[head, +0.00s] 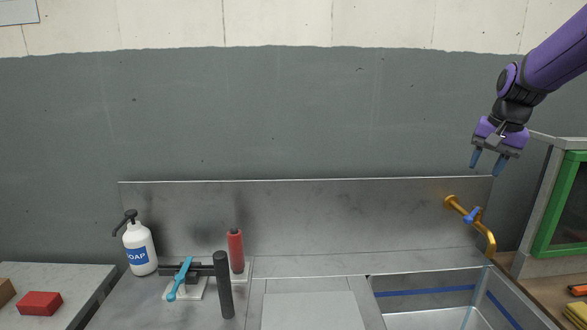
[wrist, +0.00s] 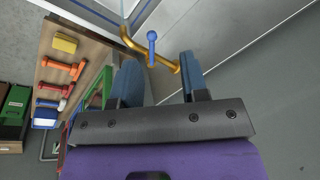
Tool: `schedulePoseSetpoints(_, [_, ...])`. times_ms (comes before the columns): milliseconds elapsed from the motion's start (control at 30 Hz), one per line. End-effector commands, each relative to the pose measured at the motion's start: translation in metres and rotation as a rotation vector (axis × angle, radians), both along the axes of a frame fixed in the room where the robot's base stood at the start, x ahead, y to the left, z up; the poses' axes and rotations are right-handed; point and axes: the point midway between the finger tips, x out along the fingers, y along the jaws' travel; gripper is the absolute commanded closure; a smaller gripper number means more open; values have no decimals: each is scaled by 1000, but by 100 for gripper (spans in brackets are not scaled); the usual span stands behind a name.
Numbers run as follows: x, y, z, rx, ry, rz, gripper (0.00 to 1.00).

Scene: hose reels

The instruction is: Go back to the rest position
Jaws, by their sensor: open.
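My gripper (head: 487,168) is at the upper right of the head view, at the end of my purple arm. Its two blue fingers are apart, with nothing between them. It hangs in the air in front of the grey wall, above the brass tap (head: 473,215) with its blue handle. In the wrist view my gripper (wrist: 160,75) is also open and empty. The tap (wrist: 133,42) and its blue handle (wrist: 152,42) show beyond the fingertips there, apart from them.
A metal sink (head: 440,295) lies below the tap. A soap bottle (head: 138,247), a red cylinder (head: 236,250) and a dark upright post (head: 223,285) stand on the counter at left. A green-framed cabinet (head: 560,205) stands at right, close to my arm. The wall area in the middle is free.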

Motion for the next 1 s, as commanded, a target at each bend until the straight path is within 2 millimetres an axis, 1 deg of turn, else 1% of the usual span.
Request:
schedulePoseSetpoints(33, [-15,13,10,-15,-16,32,59])
schedulePoseSetpoints(167, [-52,40,27,-52,-46,108,59])
schedulePoseSetpoints(200, [-64,47,31,-62,-56,130,59])
schedulePoseSetpoints(267, [-82,58,36,-78,-71,164,59])
schedulePoseSetpoints(433, [-133,84,45,-123,-116,260,59])
schedulePoseSetpoints(633, [-194,108,44,-173,-166,371,59])
schedulePoseSetpoints(800, [-243,122,34,-214,-212,464,59])
schedulePoseSetpoints(900, [-266,127,27,-234,-233,508,59])
schedulePoseSetpoints(1000, [-282,130,20,-248,-251,543,59])
